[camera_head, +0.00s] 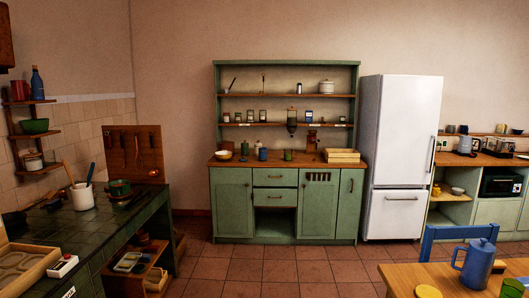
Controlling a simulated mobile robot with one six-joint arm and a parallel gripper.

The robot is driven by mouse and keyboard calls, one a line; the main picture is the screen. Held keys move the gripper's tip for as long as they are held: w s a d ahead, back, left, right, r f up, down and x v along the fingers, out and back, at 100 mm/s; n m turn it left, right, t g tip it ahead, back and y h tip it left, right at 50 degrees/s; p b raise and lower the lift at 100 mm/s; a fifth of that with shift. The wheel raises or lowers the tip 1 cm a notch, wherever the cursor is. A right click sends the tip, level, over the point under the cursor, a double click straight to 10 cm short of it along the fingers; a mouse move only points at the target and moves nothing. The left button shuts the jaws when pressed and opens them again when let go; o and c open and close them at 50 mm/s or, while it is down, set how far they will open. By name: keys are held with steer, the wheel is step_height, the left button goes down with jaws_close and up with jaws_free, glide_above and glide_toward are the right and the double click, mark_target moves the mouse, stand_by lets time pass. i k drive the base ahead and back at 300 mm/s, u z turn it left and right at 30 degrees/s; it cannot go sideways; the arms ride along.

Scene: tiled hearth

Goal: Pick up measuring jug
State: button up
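I cannot make out a thing that is clearly a measuring jug. A blue jug-shaped vessel with a handle and a knobbed top (475,264) stands upright on the wooden table (405,278) at the lower right; I see no measuring marks on it. A small glass-like or metal vessel (465,146) stands on the right counter, too small to name surely. My gripper is not in view.
A green dresser (232,203) with several cups and jars stands ahead, beside a white fridge (408,130). A dark tiled counter (110,226) runs along the left. A blue chair (458,232) is behind the table. The middle tiled floor (270,268) is clear.

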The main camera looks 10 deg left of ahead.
mark_target(288, 152)
steer(key=u, duration=0.3)
steer(key=i, duration=1.25)
steer(key=u, duration=0.65)
steer(key=i, duration=1.7)
steer(key=z, duration=0.3)
steer(key=i, duration=1.55)
steer(key=z, duration=0.5)
